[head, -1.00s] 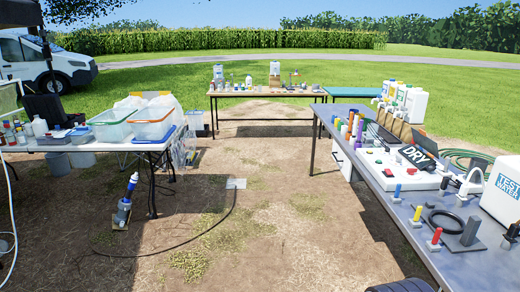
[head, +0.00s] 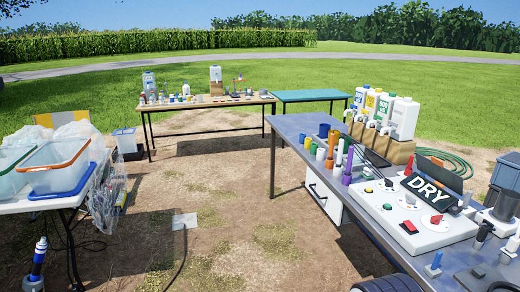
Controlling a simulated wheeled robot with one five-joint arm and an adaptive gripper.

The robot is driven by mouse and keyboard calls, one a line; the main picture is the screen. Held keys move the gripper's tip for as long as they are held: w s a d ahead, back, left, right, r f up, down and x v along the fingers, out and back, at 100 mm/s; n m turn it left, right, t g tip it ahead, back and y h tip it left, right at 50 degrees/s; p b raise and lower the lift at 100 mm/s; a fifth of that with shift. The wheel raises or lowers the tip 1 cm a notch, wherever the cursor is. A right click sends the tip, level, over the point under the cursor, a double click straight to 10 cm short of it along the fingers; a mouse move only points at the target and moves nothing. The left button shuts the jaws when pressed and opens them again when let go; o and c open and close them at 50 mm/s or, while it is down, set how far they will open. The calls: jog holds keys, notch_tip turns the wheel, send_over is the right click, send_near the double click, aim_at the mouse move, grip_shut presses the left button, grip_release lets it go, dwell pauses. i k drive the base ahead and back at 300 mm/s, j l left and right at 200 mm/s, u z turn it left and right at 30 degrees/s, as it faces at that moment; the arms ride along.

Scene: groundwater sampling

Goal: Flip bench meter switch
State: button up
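A white control box (head: 395,222) lies on the grey metal bench at the right. It looks like the bench meter. A black sign reading DRY (head: 431,194) stands tilted on it. Its top carries a red rocker-like switch (head: 409,227), small green and red buttons and round white dials. I cannot tell which of these is the meter switch or how it is set. My gripper is not in view.
The metal bench (head: 300,127) also bears coloured tubes, labelled jugs (head: 404,118) and a green hose (head: 446,163). A table with bins (head: 55,168) stands left. A cable runs from a pale floor plate (head: 184,221). Bare ground lies between the tables.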

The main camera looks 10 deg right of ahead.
aim_at(408, 223)
jog(key=i+l+z, duration=0.1)
jog(key=i+z, duration=0.65)
jog(key=i+j+z, duration=0.15)
jog(key=i+z, duration=0.25)
jog(key=i+j+z, duration=0.45)
jog(key=i+z, duration=0.3)
jog(key=k+l, duration=0.1)
jog(key=l, duration=0.2)
jog(key=k+l, duration=0.15)
jog(key=l, duration=0.1)
